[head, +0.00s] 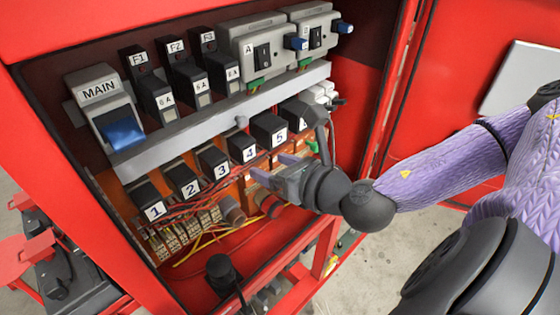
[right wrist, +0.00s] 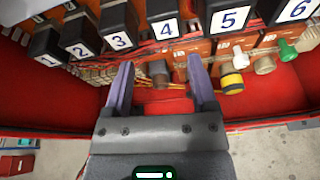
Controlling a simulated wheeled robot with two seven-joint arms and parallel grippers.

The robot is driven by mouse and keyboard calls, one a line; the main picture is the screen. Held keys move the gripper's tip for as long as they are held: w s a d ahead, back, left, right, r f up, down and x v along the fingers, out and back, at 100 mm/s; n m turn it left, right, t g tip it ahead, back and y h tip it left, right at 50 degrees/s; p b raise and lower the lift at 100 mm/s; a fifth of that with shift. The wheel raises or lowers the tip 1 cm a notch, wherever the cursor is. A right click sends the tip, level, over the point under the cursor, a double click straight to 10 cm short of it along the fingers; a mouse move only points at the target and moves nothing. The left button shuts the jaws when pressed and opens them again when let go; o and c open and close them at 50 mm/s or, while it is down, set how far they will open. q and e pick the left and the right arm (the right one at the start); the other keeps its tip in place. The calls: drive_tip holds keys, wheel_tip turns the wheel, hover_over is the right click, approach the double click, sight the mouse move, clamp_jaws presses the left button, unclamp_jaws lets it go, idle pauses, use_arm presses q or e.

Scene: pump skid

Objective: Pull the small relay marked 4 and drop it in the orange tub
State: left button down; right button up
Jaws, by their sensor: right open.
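The small relay marked 4 (head: 241,145) is a black block with a white number label, in the lower row of the red cabinet between relays 3 and 5. It is seated in its orange socket. In the right wrist view relay 4 (right wrist: 164,24) is at the top centre, beyond the fingertips. My right gripper (head: 272,171) is open and empty, in front of the lower row, below and right of relay 4, apart from it. Its two purple-grey fingers also show in the right wrist view (right wrist: 159,65). I do not see the orange tub or my left gripper.
Relay 3 (head: 214,160) and relay 5 (head: 268,128) stand close on either side. A grey duct (head: 215,122) runs above the row. Loose red and yellow wires (head: 190,207) and round connectors (head: 232,208) lie below. The red cabinet wall (head: 350,90) bounds the right side.

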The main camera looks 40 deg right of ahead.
sight(249, 151)
drive_tip(key=shift+w+d+f+n+b, duration=0.15)
drive_tip(key=shift+w+n+b, duration=0.25)
drive_tip(key=shift+w, duration=0.2)
drive_tip(key=shift+w+d+f+n+b, duration=0.1)
drive_tip(key=shift+w+n+b, duration=0.25)
drive_tip(key=shift+w, duration=0.25)
drive_tip(key=p+x, duration=0.1)
drive_tip(key=x, duration=0.2)
drive_tip(key=p+x, duration=0.1)
drive_tip(key=x, duration=0.2)
drive_tip(key=shift+w+r+p, duration=0.1)
drive_tip(key=shift+r+p, duration=0.1)
drive_tip(key=shift+p, duration=0.1)
drive_tip(key=shift+w+f, duration=0.3)
drive_tip(key=shift+w, duration=0.25)
clamp_jaws()
drive_tip(key=shift+s, duration=0.1)
drive_tip(key=shift+s, duration=0.1)
